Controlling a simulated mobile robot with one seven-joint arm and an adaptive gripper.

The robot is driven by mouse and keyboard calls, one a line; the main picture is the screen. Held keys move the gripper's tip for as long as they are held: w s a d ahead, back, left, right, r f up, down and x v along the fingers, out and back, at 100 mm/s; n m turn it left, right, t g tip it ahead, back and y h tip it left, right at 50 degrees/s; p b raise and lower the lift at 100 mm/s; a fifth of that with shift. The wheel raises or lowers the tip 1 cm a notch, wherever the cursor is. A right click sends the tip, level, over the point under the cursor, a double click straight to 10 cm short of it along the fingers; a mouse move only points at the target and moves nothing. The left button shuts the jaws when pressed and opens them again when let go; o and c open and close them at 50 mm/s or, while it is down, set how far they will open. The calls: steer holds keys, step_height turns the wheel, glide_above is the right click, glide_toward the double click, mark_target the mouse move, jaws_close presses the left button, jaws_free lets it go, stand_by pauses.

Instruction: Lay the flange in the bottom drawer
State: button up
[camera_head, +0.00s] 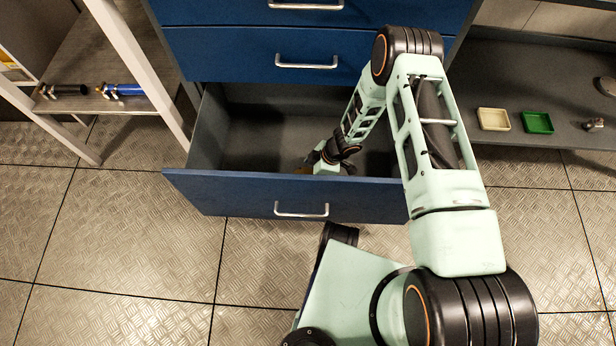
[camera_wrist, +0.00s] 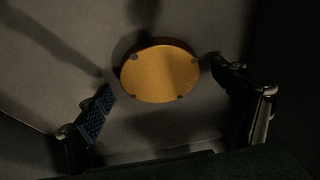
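The bottom drawer (camera_head: 250,192) is pulled open, with its blue front and handle facing me. My gripper (camera_head: 318,160) is down inside it, with its fingers mostly hidden behind the drawer front in the head view. In the wrist view a round orange-yellow disc, the flange (camera_wrist: 160,75), with small dark notches at its rim, appears to lie flat on the grey drawer floor. My gripper (camera_wrist: 162,77) is open there, one finger on each side of the flange, with small gaps. In the head view only a small orange bit of the flange (camera_head: 303,170) shows.
Closed blue drawers (camera_head: 270,55) are above. A shelf at left holds a blue cylinder (camera_head: 125,90) and a dark one (camera_head: 68,90). At right a shelf holds a beige tray (camera_head: 493,119) and a green tray (camera_head: 537,123). The drawer's left part is empty.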

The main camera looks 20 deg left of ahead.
steer(key=shift+r+p, duration=0.25)
steer(key=shift+p, duration=0.05)
steer(key=p+v, duration=0.3)
steer(key=v, duration=0.8)
steer(key=shift+d+r+p, duration=0.25)
steer(key=shift+r+p, duration=0.05)
steer(key=shift+p, duration=0.05)
